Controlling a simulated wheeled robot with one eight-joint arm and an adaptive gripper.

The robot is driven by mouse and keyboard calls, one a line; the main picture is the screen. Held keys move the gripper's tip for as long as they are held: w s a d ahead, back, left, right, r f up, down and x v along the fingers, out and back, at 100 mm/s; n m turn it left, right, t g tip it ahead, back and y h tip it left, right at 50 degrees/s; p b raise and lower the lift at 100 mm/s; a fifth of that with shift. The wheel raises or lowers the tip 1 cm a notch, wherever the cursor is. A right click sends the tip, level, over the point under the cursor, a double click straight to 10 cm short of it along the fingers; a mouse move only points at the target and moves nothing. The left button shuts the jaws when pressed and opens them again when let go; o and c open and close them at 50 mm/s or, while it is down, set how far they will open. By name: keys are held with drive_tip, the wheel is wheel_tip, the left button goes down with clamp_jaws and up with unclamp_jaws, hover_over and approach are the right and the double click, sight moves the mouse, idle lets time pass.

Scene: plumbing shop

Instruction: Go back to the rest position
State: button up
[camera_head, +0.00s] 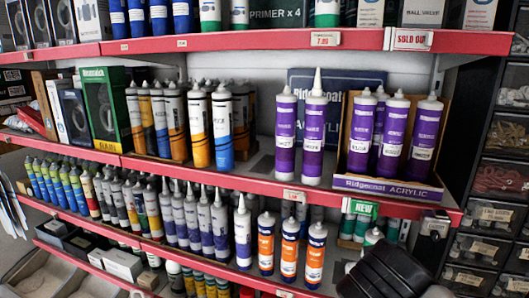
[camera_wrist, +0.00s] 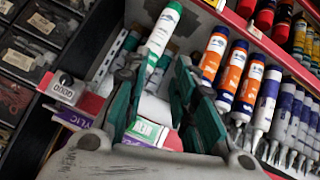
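My gripper (camera_wrist: 160,74) shows in the wrist view with its two green-padded fingers apart and a clear gap between them. A white tube with a green end (camera_wrist: 162,34) is seen beyond the fingertips; I see no contact with it. In the head view a dark part of my arm (camera_head: 388,270) is at the lower right, in front of the lower shelf; the fingertips cannot be made out there.
The red-edged shelf (camera_head: 245,180) carries purple tubes (camera_head: 313,135) and an open-front carton (camera_head: 385,188). Orange-and-white tubes (camera_head: 289,250) stand on the lower shelf, left of my arm; they also show in the wrist view (camera_wrist: 232,75). Dark bins (camera_head: 490,215) line the right side.

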drive_tip(key=s+f+y+b, duration=0.1)
drive_tip(key=f+y+b, duration=0.1)
drive_tip(key=f+b, duration=0.5)
drive_tip(key=s+f+n+g+y+b, duration=0.1)
drive_tip(key=f+b, duration=0.7)
drive_tip(key=f, duration=0.9)
drive_tip(key=shift+s+y, duration=0.55)
drive_tip(key=shift+y, duration=0.25)
idle(0.6)
